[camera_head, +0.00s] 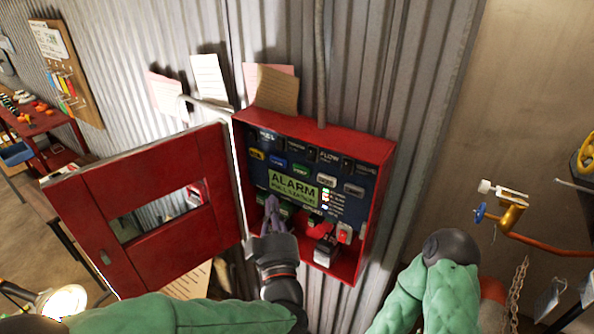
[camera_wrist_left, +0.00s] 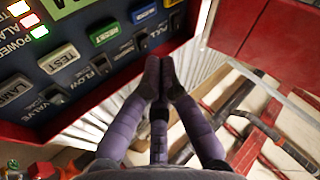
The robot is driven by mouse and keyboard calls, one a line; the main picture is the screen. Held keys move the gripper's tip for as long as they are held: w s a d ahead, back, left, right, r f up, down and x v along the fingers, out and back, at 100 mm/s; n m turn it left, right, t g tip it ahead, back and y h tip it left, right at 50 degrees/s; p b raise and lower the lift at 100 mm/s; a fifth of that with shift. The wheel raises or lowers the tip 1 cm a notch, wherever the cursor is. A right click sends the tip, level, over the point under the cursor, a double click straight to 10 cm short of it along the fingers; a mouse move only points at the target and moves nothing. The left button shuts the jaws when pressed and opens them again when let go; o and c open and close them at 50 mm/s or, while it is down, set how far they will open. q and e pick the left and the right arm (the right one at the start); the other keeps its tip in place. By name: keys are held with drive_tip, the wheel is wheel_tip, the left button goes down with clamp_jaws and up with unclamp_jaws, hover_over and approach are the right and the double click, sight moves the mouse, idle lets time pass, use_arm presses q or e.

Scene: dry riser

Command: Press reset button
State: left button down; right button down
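The red alarm box (camera_head: 375,153) is on the corrugated wall with its door (camera_head: 150,205) swung open to the left. Its dark panel carries several buttons and switches around an ALARM display (camera_head: 293,187). In the left wrist view the green RESET button (camera_wrist_left: 104,33) sits between the white TEST button (camera_wrist_left: 58,58) and a blue button (camera_wrist_left: 143,12). My left gripper (camera_head: 271,204) is at the panel's lower left. In the left wrist view its purple fingers (camera_wrist_left: 160,68) are together and empty, right of and below RESET. Contact with the panel cannot be told. My right gripper is out of view.
A red-and-grey part (camera_head: 326,245) stands in the box's lower right. Paper notes (camera_head: 275,88) hang above. A brass valve with copper pipe (camera_head: 512,212) is at the right. A red bench (camera_head: 42,125) is far left.

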sight(302, 170)
use_arm(q)
drive_tip(key=shift+s+a+r+n+y, duration=0.1)
drive_tip(key=shift+s+r+n+y, duration=0.15)
drive_tip(key=shift+r, duration=0.25)
drive_tip(key=shift+s+a+r+n+y, duration=0.1)
drive_tip(key=shift+s+r+n+y, duration=0.05)
drive_tip(key=shift+s+r+y, duration=0.3)
drive_tip(key=shift+w, duration=0.25)
drive_tip(key=w+d, duration=0.5)
drive_tip(key=w, duration=0.2)
drive_tip(key=shift+d, duration=0.1)
drive_tip(key=shift+w, duration=0.15)
idle(0.9)
drive_tip(key=shift+w+d+b, duration=0.25)
drive_tip(key=shift+b, duration=0.1)
